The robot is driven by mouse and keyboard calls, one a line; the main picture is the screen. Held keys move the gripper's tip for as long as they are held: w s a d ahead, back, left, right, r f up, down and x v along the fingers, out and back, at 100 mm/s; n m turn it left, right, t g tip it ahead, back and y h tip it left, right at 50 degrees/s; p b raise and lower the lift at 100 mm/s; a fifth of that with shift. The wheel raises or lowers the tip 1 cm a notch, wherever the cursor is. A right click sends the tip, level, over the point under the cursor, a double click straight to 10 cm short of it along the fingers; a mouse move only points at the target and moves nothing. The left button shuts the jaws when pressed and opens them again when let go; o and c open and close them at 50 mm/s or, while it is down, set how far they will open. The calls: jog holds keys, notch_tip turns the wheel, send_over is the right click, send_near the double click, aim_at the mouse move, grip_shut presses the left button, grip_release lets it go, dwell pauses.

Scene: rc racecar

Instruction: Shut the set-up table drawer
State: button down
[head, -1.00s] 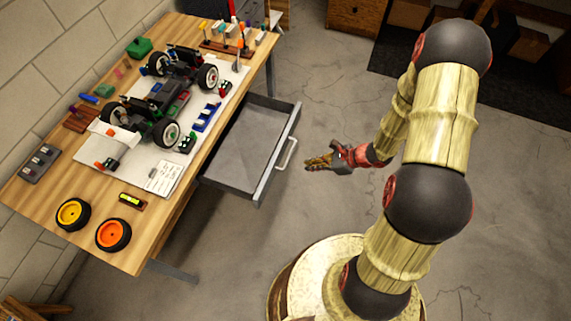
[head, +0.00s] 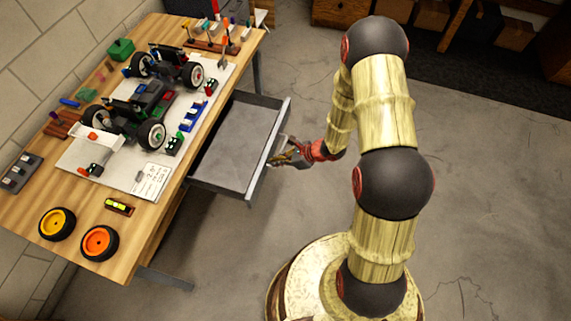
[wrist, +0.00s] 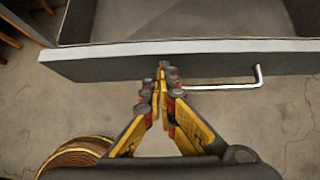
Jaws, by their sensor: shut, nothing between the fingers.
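The set-up table drawer (head: 236,146) is grey, empty and pulled out from under the wooden table (head: 128,243). Its front panel (wrist: 215,60) spans the wrist view, with a silver bar handle (wrist: 232,86) on its outer face. My gripper (head: 273,160) is at the drawer front, beside the handle. In the wrist view its closed fingertips (wrist: 162,72) overlap the front panel near the left end of the handle. I cannot tell whether they touch it. The gripper holds nothing.
An RC car chassis (head: 150,100) sits on a white mat on the table. Two wheels, yellow (head: 57,224) and orange (head: 99,243), lie near the table's front corner. Wooden crates (head: 430,14) stand at the back. The concrete floor (head: 480,200) right of my arm is clear.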

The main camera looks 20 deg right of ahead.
jog(key=shift+w+a, duration=0.15)
jog(key=shift+a, duration=0.1)
jog(key=w+a+b, duration=0.1)
jog(key=w+a, duration=0.3)
jog(key=a, duration=0.2)
jog(key=w+a+b, duration=0.1)
jog(key=w+a, duration=0.4)
jog(key=a, duration=0.1)
jog(key=w+a+b, duration=0.1)
jog(key=w+a, duration=0.3)
jog(key=a, duration=0.2)
jog(key=shift+w+a+b, duration=0.2)
jog(key=shift+a+b, duration=0.05)
jog(key=shift+b, duration=0.05)
jog(key=shift+d, duration=0.1)
